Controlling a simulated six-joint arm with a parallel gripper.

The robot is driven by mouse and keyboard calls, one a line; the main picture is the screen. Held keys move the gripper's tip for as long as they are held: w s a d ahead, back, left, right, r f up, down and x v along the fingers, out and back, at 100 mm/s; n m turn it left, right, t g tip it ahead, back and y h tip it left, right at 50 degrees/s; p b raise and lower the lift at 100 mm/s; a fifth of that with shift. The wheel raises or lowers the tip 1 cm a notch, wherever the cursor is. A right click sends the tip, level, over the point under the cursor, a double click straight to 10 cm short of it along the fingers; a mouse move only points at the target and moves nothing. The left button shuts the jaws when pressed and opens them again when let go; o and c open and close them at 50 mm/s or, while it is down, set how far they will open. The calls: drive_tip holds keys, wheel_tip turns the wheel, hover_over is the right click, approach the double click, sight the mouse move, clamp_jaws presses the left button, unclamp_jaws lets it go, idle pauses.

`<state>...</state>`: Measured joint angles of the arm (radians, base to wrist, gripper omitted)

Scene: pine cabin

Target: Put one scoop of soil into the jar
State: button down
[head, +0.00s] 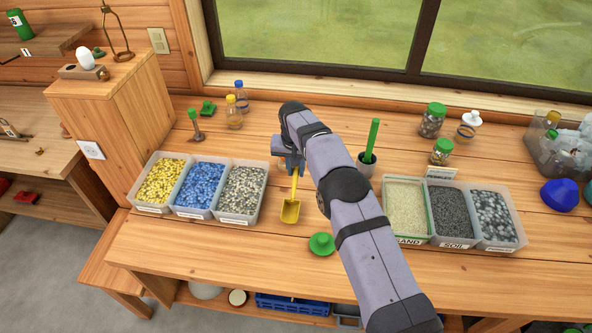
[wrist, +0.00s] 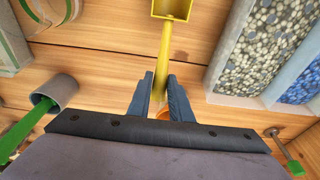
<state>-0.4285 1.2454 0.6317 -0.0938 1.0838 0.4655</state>
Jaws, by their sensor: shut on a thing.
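My gripper (head: 292,165) is shut on the handle of a yellow scoop (head: 290,211), held over the middle of the table with its bowl toward the front edge. The bowl looks empty. In the wrist view the handle runs between my fingers (wrist: 158,84) and the bowl (wrist: 172,9) is cut by the top edge. The dark soil fills the middle bin (head: 454,245), labelled SOIL, in the right row. A clear round-rimmed vessel, seemingly the jar (wrist: 50,14), shows partly at the wrist view's top left; my arm hides that spot in the head view.
A sand bin (head: 412,240) and a grey pebble bin (head: 499,246) flank the soil. Yellow, blue and grey pebble bins (head: 202,216) stand left. A green lid (head: 321,244) lies near the front. A grey pot (head: 366,165) holds a green-handled tool. Closed jars (head: 432,122) stand at the back right.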

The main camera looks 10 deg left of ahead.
drive_tip(key=shift+r+p, duration=1.3)
drive_tip(key=shift+r, duration=1.1)
